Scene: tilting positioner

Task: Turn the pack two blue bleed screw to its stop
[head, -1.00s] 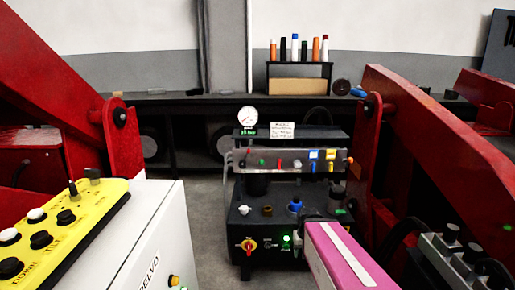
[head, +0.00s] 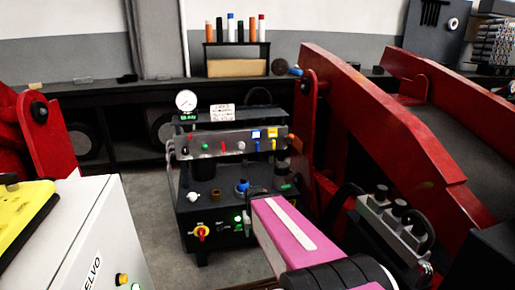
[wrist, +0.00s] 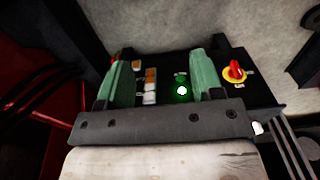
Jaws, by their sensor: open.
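A black power pack (head: 208,224) stands on the floor in the middle of the head view. A blue knob (head: 242,186) sits upright on its top; I cannot read a label marking it as the pack two bleed screw. In the wrist view my gripper (wrist: 163,76) has two green fingers wide apart with nothing held. Beyond them are the pack's front panel with a lit green button (wrist: 182,90) and a red-yellow switch (wrist: 235,73). The blue knob is not visible in the wrist view.
A white knob (head: 192,196) and a brown knob (head: 215,195) stand left of the blue one. A valve rail (head: 222,142) and a gauge (head: 186,101) rise behind. A red arm (head: 390,130) is at right, a white cabinet (head: 95,230) at left. Bare floor lies between.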

